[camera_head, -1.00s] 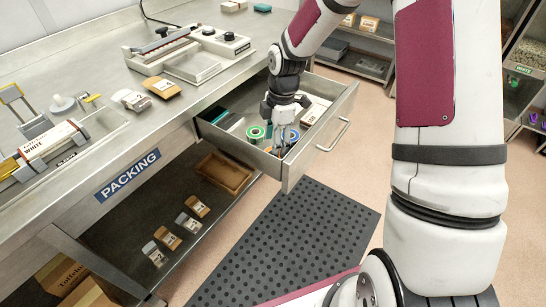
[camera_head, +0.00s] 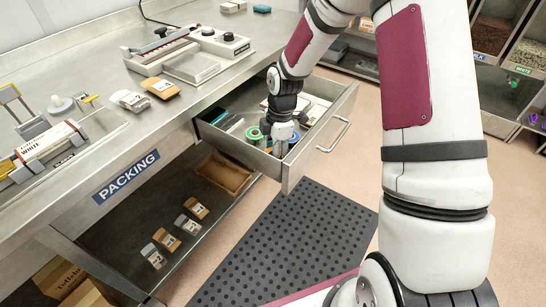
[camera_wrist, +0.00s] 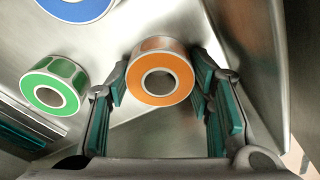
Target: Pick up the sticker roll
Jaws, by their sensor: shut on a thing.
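An orange-faced sticker roll (camera_wrist: 160,78) with a round hollow core is between the two fingers of my gripper (camera_wrist: 165,95) in the wrist view. The teal finger pads are on either side of it, and my gripper is shut on it. In the head view my gripper (camera_head: 281,148) is down inside the open drawer (camera_head: 290,172), and the orange roll is mostly hidden there. A green-faced roll (camera_wrist: 53,88) lies left of my gripper in the wrist view. A blue-faced roll (camera_wrist: 78,6) is cut off at the upper edge.
The drawer's walls surround my gripper closely. Dark and white boxes lie in the drawer's rear part. The steel counter (camera_head: 125,135) above holds a sealer (camera_head: 195,50), pouches and a holder with a white label. A shelf below holds pouches and a brown tray (camera_head: 222,174).

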